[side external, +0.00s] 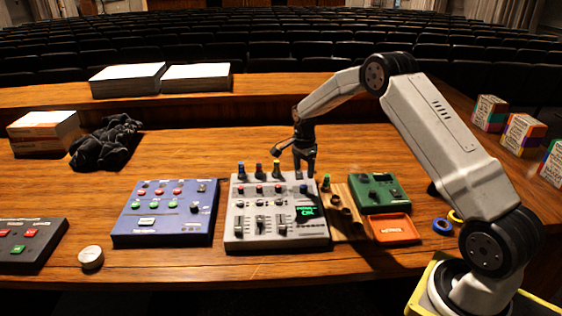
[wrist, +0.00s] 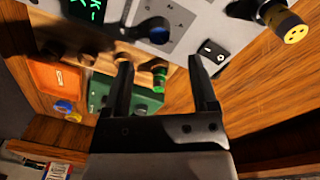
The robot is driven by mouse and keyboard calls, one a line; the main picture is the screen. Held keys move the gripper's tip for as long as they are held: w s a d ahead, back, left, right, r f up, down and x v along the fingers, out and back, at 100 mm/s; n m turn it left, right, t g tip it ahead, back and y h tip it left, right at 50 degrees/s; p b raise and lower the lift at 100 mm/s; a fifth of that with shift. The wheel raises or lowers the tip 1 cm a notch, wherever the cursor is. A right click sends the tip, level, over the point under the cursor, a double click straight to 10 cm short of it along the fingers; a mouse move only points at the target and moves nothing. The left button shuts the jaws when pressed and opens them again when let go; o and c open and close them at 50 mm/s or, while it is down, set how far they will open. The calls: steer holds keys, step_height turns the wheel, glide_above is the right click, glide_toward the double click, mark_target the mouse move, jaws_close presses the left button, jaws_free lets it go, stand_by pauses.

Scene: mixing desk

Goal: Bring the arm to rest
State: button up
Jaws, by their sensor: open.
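My gripper (side external: 305,158) hangs above the back right corner of the grey mixer (side external: 278,242), with my arm reaching in from the right. In the wrist view my gripper (wrist: 160,70) is open, its two dark fingers apart with nothing between them. Below them in that view are a wooden surface and a plug with a green ring (wrist: 159,77). The mixer has a small green-lit screen (side external: 306,212) and coloured plugs standing along its back edge. I cannot tell the exact height of the fingertips above the desk.
A wooden block with holes (side external: 347,222), a green box (side external: 378,191) and an orange tray (side external: 395,229) stand right of the mixer. A blue panel (side external: 165,220) stands left of it. Black cloth (side external: 106,143) lies at the back left. Bare desk lies behind the panels.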

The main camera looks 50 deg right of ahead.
steer(key=shift+r, duration=0.75)
steer(key=shift+s+a+r+n, duration=0.1)
steer(key=shift+a+r+n, duration=0.2)
steer(key=shift+a, duration=0.15)
steer(key=s+a+r+n+t, duration=0.1)
steer(key=s+a+r+n, duration=0.2)
steer(key=s+a+n, duration=0.6)
steer(key=s+a+r+n+t, duration=0.2)
steer(key=s+a+n, duration=0.8)
steer(key=s, duration=0.4)
steer(key=shift+a+r+n, duration=0.3)
steer(key=shift+a+r, duration=0.1)
steer(key=shift+a, duration=0.2)
steer(key=shift+w, duration=0.1)
